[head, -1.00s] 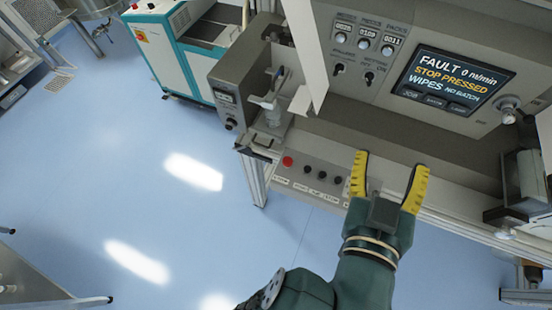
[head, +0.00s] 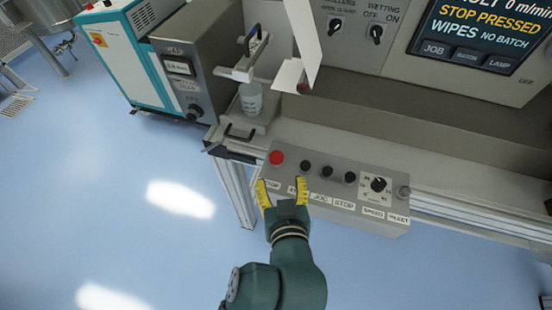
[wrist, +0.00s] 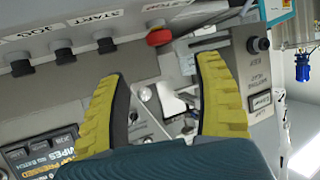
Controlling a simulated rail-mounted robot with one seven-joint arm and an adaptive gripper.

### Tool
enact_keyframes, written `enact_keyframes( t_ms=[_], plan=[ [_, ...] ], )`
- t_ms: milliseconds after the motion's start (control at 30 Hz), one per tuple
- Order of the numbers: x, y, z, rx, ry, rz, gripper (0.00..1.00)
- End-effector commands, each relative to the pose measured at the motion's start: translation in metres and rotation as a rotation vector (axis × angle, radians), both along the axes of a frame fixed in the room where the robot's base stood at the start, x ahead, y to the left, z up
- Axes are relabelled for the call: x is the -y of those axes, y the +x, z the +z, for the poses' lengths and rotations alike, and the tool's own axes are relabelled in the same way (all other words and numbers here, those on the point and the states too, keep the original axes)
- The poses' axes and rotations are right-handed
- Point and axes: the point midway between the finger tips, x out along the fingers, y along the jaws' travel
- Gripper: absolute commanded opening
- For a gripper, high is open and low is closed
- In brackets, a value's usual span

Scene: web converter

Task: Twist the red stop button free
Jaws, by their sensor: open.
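The red stop button (head: 276,158) sits at the left end of the grey control box on the machine's front edge. In the wrist view the red button (wrist: 159,37) lies beyond my fingertips, between their lines and near the top. My gripper (head: 283,184) is open, with its two yellow fingers apart and nothing between them. In the head view it is just below and in front of the button, with the right finger over part of the box's labels. My open fingers (wrist: 168,85) also show large in the wrist view. No contact with the button shows.
Black buttons (head: 327,172) and a speed knob (head: 378,185) stand along the same box to the right. A black handle (head: 238,136) and a cup (head: 251,98) are behind the red button. The screen (head: 480,35) reads STOP PRESSED. Open blue floor lies left.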

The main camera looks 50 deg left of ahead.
Motion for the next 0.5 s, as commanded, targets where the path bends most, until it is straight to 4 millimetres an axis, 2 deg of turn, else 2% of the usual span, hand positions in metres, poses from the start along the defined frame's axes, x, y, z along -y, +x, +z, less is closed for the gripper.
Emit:
enact_keyframes(
  t_ms=[33,300,500],
  plan=[
    [-0.011,0.007,-0.007,0.002,0.001,0.005,0.68],
    [-0.058,0.044,-0.032,0.001,0.001,0.002,0.68],
    [-0.08,0.062,-0.043,0.002,0.001,0.0,0.68]
  ],
)
